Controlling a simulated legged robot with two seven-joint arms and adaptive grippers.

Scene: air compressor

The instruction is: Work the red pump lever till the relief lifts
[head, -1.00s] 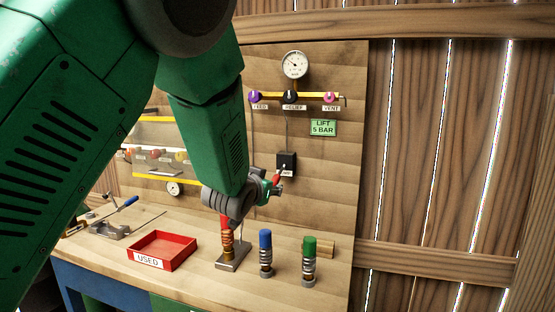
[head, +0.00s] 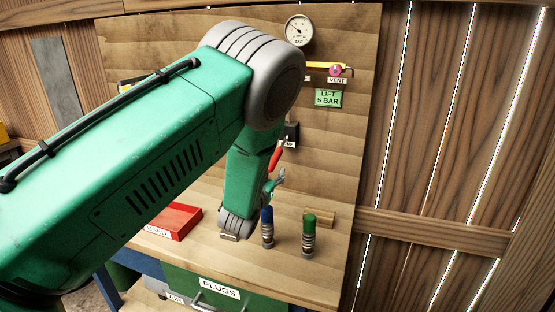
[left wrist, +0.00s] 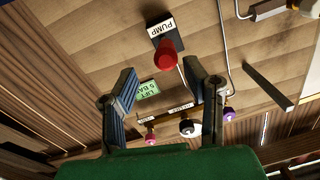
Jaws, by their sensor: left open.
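The red pump lever (head: 274,159) slopes down and outward from the black pump block (head: 291,134) on the upright board. In the left wrist view its rounded red end (left wrist: 166,55) lies between and just beyond the tips of my open left gripper (left wrist: 160,70), with the PUMP label (left wrist: 161,28) behind it. In the head view that gripper (head: 275,181) is just below the lever, partly hidden by my forearm. I see no grip on the lever. The gauge (head: 299,30) is in view, its reading too small to tell. The black relief knob (left wrist: 188,128) shows in the left wrist view.
A green LIFT 5 BAR sign (head: 327,98) and pink vent knob (head: 336,71) are on the board. Blue-topped (head: 267,228) and green-topped (head: 308,235) plugs stand on the bench beneath. The red tray (head: 175,222) is partly behind my arm.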

